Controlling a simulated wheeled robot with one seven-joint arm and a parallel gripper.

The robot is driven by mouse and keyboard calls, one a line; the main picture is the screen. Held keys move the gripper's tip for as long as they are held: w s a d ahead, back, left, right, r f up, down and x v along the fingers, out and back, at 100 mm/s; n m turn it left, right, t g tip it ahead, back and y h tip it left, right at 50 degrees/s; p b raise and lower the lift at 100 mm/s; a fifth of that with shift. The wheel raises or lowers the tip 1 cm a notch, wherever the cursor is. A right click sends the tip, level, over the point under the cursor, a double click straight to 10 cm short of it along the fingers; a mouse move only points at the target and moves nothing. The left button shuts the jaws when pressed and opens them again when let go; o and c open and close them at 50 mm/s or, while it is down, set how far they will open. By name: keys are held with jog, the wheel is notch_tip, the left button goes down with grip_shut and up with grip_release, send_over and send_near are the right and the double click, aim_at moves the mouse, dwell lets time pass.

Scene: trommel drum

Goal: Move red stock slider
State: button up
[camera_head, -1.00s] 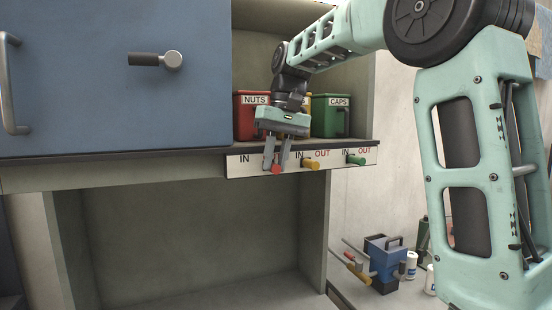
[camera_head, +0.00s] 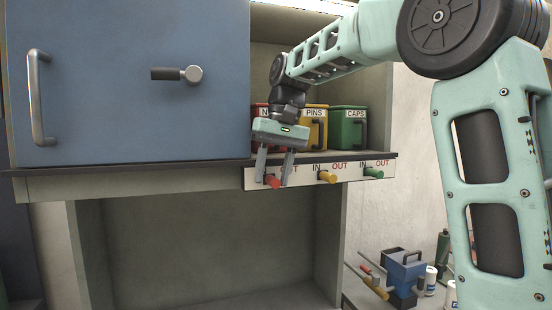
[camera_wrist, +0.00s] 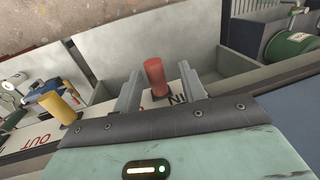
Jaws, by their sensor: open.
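The red stock slider (camera_head: 272,181) is a short red knob on the white IN/OUT label strip (camera_head: 307,175) under the shelf edge. My gripper (camera_head: 274,181) is open, pointing down, with one finger on each side of the red knob in the head view. In the wrist view the red knob (camera_wrist: 155,77) stands between the two fingers (camera_wrist: 155,92), with visible gaps to both. The word IN shows beside it there. A yellow slider (camera_head: 327,177) and a green slider (camera_head: 373,173) sit further right on the strip.
Red (camera_head: 261,112), yellow (camera_head: 315,124) and green (camera_head: 349,128) bins stand on the shelf behind my gripper. A blue door (camera_head: 120,85) with a handle fills the left. The bay below the strip is open.

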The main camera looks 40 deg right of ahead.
jog(key=d+r+p, duration=0.1)
jog(key=d+r, duration=0.2)
jog(key=r, duration=1.4)
jog(key=shift+s+d, duration=0.2)
jog(key=shift+s, duration=0.25)
